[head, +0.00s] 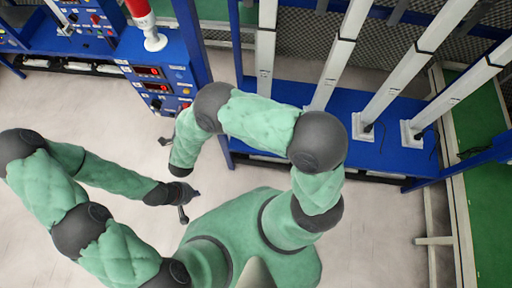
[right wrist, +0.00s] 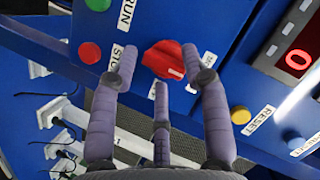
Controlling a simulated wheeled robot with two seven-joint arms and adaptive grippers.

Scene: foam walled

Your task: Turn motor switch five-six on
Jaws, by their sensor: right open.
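A red rotary switch knob (right wrist: 164,60) with a small white mark sits on a blue control panel (right wrist: 222,22) in the right wrist view. I cannot read a number for it. My right gripper (right wrist: 163,75) is open, with its purple-grey fingers spread around the knob; whether they touch it I cannot tell. In the head view the blue cabinet (head: 180,62) stands at the upper left, and my right forearm reaches down beside it. My left gripper (head: 184,205) hangs over the floor, clear of the cabinet; its finger opening is too small to judge.
A red button (right wrist: 90,53), a green button (right wrist: 98,4), a yellow RESET button (right wrist: 240,115) and a red display (right wrist: 298,60) reading 0 surround the knob. A red signal lamp (head: 140,12) tops the cabinet. White posts (head: 395,85) stand on a blue bench to the right.

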